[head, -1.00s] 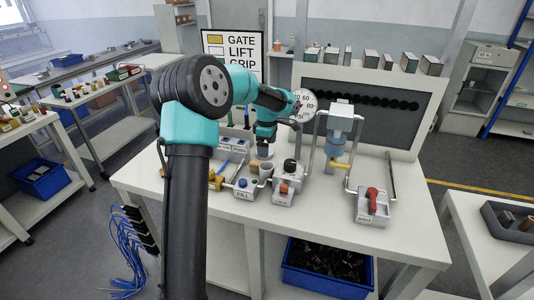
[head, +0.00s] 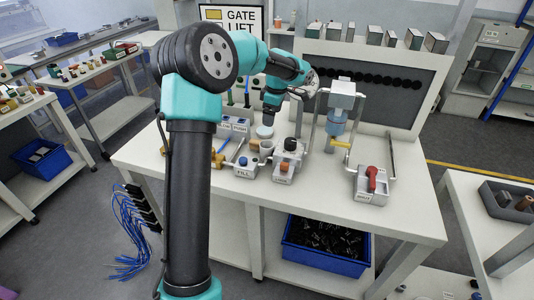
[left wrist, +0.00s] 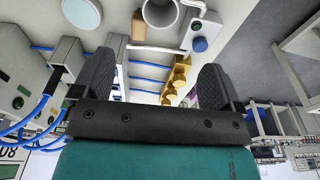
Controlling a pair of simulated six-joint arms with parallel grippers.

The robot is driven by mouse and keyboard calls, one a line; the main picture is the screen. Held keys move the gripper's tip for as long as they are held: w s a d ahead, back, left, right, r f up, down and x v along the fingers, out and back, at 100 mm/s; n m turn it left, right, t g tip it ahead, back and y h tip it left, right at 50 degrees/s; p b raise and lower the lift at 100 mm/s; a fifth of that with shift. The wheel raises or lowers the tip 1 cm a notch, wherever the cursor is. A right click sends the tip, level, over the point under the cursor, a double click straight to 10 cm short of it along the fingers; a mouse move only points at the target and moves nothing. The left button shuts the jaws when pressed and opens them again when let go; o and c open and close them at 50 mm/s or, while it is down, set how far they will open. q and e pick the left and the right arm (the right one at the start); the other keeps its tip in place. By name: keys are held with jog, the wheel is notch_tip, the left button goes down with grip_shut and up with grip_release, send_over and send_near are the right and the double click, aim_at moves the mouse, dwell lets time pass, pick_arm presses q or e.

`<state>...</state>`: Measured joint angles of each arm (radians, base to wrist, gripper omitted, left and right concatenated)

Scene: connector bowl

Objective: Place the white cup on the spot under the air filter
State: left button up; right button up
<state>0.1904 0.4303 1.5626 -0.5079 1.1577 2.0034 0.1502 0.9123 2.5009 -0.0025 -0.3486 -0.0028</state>
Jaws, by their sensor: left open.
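My left gripper (head: 269,114) hangs above the back of the bench, behind the small fixtures. In the left wrist view its two dark fingers (left wrist: 158,78) are spread wide with nothing between them. What looks like the white cup (head: 266,149) stands on the bench in front of and below the gripper, beside the FILL box. In the left wrist view its round open mouth (left wrist: 160,11) is at the top edge, beyond the fingers. The air filter (head: 336,124), with a translucent blue bowl, hangs on a metal frame to the right. The spot under it is hard to make out.
A yellow piece (head: 340,144) shows below the filter.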

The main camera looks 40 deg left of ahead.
pick_arm(q)
send_over(267, 146)
jog(key=s+d, duration=0.2)
notch_tip(267, 146, down, 10)
jog(key=shift+w, duration=0.2)
jog(key=shift+d, duration=0.1)
jog(key=shift+s+a+f, duration=0.1)
jog(key=shift+a+f, duration=0.05)
jog(key=shift+f, duration=1.2)
jog(key=shift+s+a+f, duration=0.1)
jog(key=shift+a+f, duration=0.05)
jog(key=shift+f, duration=1.15)
jog(key=c, duration=1.1)
jog(key=shift+o, duration=0.2)
jog(key=shift+r, duration=0.15)
notch_tip(267, 146, up, 10)
